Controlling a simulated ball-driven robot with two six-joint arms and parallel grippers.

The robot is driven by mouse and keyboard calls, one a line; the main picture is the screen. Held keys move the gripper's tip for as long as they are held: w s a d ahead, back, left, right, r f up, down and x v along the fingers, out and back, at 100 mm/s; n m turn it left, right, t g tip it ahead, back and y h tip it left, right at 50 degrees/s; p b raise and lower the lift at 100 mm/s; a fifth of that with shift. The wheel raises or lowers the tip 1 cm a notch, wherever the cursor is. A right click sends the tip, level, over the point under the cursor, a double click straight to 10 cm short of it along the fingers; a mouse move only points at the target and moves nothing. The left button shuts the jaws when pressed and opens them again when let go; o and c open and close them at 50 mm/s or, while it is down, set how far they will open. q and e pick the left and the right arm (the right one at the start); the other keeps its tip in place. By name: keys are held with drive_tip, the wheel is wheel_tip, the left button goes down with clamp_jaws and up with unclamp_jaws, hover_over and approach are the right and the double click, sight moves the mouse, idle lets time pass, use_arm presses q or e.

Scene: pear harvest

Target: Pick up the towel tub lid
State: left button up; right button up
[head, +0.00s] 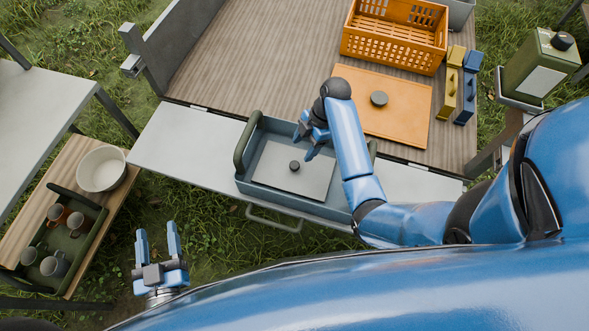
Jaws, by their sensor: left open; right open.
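A flat light-grey lid (272,179) with a dark round knob (294,166) lies inside a blue-grey tray (237,187) with dark green end handles. This looks like the towel tub lid, but I cannot be sure. My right gripper (306,146) is open and empty, its fingers just above and behind the knob in the picture; I cannot tell its height above the lid. My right forearm covers part of the tray's right side. My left gripper (158,240) is open and empty over the grass at the lower left, well away from the tray.
An orange board with a knob (402,114), an orange crate (393,45) and yellow (449,92) and blue (467,88) blocks sit on the wooden deck behind. A side bench holds a white bowl (101,169) and a green tray of mugs (91,207). The light shelf (178,143) is bare left of the tray.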

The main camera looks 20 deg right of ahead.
sight(294, 164)
drive_tip(key=shift+s+x, duration=0.1)
drive_tip(key=shift+x, duration=1.9)
drive_tip(key=shift+s+x, duration=0.15)
drive_tip(key=shift+x, duration=1.85)
drive_tip(key=shift+d, duration=0.1)
clamp_jaws()
